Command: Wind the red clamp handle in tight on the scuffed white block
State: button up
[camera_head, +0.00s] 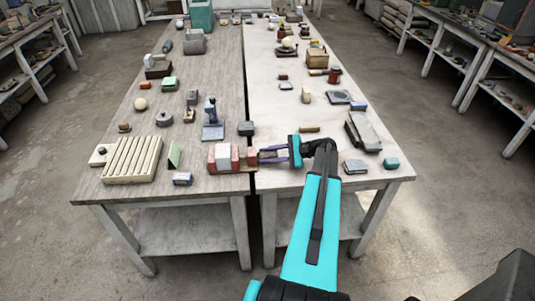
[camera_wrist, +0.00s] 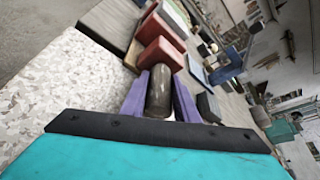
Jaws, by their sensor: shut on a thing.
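The red clamp (camera_head: 235,158) stands on the front edge of the left table, by the gap between the tables. The white block (camera_head: 223,157) sits between its red jaws; its scuffs are too small to make out. In the wrist view the near red jaw (camera_wrist: 161,52) is just beyond my fingers. My gripper (camera_head: 264,155) comes in from the right, its purple fingers shut on the clamp handle (camera_wrist: 160,92). The handle looks like a dark, rounded grip in the wrist view. Whether the jaws touch the block cannot be told.
A ribbed cream block (camera_head: 131,158), a green wedge (camera_head: 174,155) and a small blue-grey box (camera_head: 182,179) lie left of the clamp. A blue device (camera_head: 212,122) stands behind it. A dark block (camera_head: 246,129) is close behind my fingers.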

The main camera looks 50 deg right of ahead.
jog(key=shift+w+d+r+m+g+y+p, duration=0.1)
jog(key=shift+m+g+y+p, duration=0.05)
jog(key=shift+m+g+p, duration=0.3)
jog(key=shift+d+m+g+y+p, duration=0.15)
jog(key=shift+m+g+p, duration=0.1)
jog(key=shift+m+p, duration=0.3)
jog(key=shift+a+m+g+y+p, duration=0.15)
jog(key=shift+m+g+y+p, duration=0.2)
jog(key=shift+m+p, duration=0.2)
jog(key=o, duration=0.8)
jog(key=b+v, duration=0.5)
jog(key=v, duration=0.7)
jog(key=shift+s, duration=0.25)
jog(key=shift+v, duration=0.8)
